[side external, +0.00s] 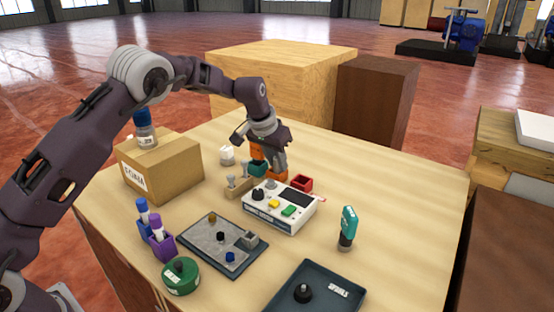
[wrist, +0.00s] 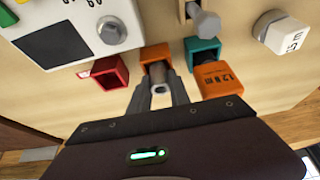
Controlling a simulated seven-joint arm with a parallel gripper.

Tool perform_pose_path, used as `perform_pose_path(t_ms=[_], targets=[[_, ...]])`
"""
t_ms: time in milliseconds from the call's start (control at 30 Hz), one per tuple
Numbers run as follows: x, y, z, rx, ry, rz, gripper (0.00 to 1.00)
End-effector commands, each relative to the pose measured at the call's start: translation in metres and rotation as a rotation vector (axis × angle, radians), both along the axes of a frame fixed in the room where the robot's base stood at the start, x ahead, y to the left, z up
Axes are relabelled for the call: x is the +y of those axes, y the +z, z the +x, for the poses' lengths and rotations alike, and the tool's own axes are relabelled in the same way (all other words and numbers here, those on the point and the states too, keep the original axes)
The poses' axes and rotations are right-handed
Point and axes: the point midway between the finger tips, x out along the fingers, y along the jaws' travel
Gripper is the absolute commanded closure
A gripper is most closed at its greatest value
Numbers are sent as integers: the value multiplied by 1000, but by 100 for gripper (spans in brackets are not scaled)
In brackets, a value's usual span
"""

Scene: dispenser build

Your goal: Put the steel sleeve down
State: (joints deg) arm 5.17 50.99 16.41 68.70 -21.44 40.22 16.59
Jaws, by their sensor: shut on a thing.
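The steel sleeve (wrist: 160,87) is a small grey hollow cylinder between the two grey fingers of my gripper (wrist: 161,80) in the wrist view. The fingers are shut on its sides, and its open end faces the camera. Directly beyond it is a small orange open box (wrist: 153,53). The sleeve's far end overlaps the box in the picture; whether it is inside or above it I cannot tell. In the side external view my gripper (side external: 275,172) points down behind the white console, and the sleeve is not clear there.
A red open box (wrist: 104,76) is close left of the fingers. An orange block marked 1.2 N m (wrist: 221,79) and a teal box (wrist: 203,48) are close right. The white console (side external: 278,209) stands in front. Bare table lies right of the teal tool (side external: 348,228).

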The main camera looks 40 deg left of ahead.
Motion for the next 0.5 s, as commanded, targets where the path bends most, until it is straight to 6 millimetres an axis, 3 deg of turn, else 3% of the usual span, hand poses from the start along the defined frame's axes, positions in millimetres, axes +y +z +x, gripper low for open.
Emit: perform_pose_path(t_ms=[267,300,400,500], targets=[[1,-10,-1,5,1,2,100],[1,-11,-1,7,1,2,71],[1,-12,-1,8,1,2,55],[1,-8,-1,7,0,3,55]])
